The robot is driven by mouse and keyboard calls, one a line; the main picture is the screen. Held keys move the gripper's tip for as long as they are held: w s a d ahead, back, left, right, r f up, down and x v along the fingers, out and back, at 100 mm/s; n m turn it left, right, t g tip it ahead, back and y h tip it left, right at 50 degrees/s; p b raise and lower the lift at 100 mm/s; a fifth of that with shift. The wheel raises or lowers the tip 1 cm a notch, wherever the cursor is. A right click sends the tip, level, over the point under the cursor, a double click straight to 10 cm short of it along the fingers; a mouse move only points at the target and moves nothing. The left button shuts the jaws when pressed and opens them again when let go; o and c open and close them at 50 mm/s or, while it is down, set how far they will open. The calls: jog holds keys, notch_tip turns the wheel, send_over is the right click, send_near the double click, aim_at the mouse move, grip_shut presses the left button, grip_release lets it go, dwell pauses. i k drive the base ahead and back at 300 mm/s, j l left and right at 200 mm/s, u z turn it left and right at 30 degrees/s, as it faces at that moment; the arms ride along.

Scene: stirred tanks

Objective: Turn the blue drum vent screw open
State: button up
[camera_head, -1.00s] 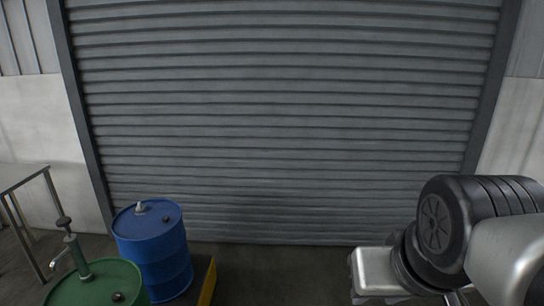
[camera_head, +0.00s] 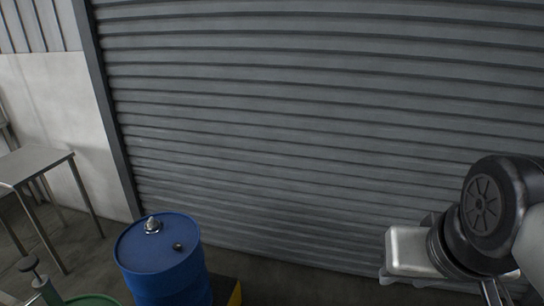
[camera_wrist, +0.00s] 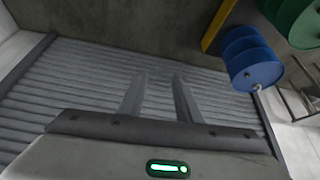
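The blue drum (camera_head: 165,262) stands upright at the lower left of the head view. On its lid are a grey, pale fitting (camera_head: 152,225) near the back left and a small dark cap (camera_head: 178,247) to the right. I cannot tell for certain which is the vent screw. The drum also shows at the upper right of the wrist view (camera_wrist: 250,60). My gripper (camera_wrist: 160,82) has its two fingers apart with nothing between them. It is well away from the drum. In the head view my arm is at the lower right, and the fingers are mostly cut off by the frame edge.
A green drum (camera_head: 92,300) with a hand pump (camera_head: 42,287) stands at the lower left, left of the blue drum. A metal table (camera_head: 38,163) is at the far left. A yellow-edged block (camera_head: 235,294) lies right of the blue drum. A grey roller shutter (camera_head: 300,130) closes the back.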

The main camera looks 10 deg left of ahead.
aim_at(177, 246)
jog(key=i+u, duration=0.4)
jog(key=i+l+u, duration=0.1)
jog(key=i+u, duration=0.3)
jog(key=i+l+u, duration=0.2)
jog(key=u, duration=0.2)
jog(key=i+u, duration=0.2)
jog(key=u, duration=0.15)
jog(key=i+l+u, duration=0.15)
jog(key=u, duration=0.2)
jog(key=i+l+u, duration=0.15)
jog(key=u, duration=0.15)
jog(key=i, duration=0.1)
